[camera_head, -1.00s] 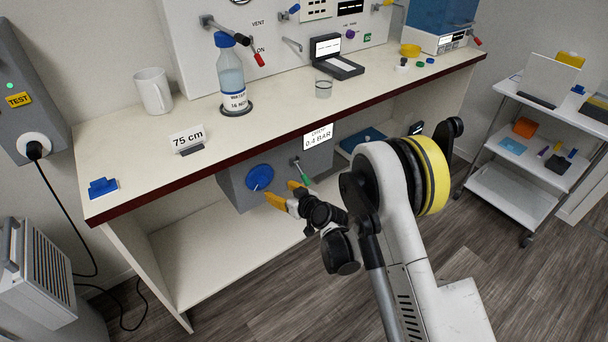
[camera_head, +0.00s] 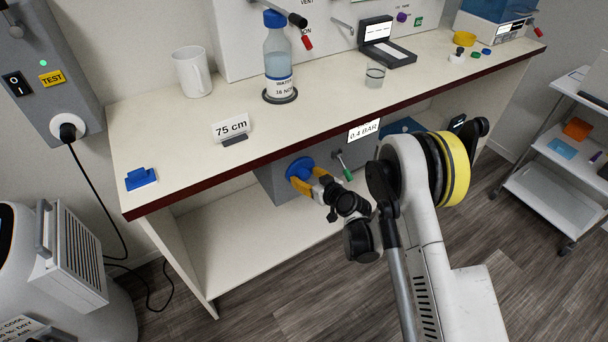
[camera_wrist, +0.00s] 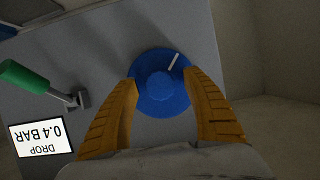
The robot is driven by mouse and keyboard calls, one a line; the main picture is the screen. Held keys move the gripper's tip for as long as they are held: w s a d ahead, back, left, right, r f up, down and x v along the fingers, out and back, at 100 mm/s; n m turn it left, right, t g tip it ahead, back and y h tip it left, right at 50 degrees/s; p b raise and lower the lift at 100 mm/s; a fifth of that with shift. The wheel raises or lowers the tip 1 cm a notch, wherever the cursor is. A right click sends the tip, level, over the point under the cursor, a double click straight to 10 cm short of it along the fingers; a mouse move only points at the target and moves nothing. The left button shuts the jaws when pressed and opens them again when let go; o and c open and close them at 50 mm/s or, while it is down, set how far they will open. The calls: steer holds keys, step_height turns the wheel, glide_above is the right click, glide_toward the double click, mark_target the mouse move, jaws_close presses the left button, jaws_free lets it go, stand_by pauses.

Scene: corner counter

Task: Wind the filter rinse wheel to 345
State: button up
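The filter rinse wheel is a round blue knob (camera_head: 299,168) on the front of a grey box under the counter. In the wrist view the blue wheel (camera_wrist: 160,84) shows a raised hub and a white pointer mark towards its upper right. No number scale is readable around it. My gripper (camera_head: 304,179) is at the wheel. In the wrist view the yellow fingers of my gripper (camera_wrist: 162,95) stand apart, one on each side of the wheel's lower half, overlapping its edges. I cannot tell whether they touch the rim.
A lever with a green handle (camera_head: 346,172) sits on the grey box (camera_head: 277,188) to the wheel's right, below a "0.4 BAR" label (camera_head: 364,130). The counter's dark red edge (camera_head: 240,166) runs above.

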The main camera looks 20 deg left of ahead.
steer(key=c, duration=1.2)
steer(key=shift+m+g+y, duration=0.5)
steer(key=shift+m, duration=0.6)
steer(key=m+g+y, duration=0.1)
steer(key=m, duration=0.2)
steer(key=shift+w+y, duration=0.1)
steer(key=shift+y, duration=0.3)
steer(key=m+g+y, duration=0.1)
steer(key=m, duration=0.2)
steer(key=shift+y, duration=0.4)
steer(key=shift+m+g+y, duration=0.3)
steer(key=shift+m+y, duration=0.3)
steer(key=shift+m, duration=0.8)
steer(key=shift+s+m, duration=0.2)
steer(key=shift+m, duration=0.1)
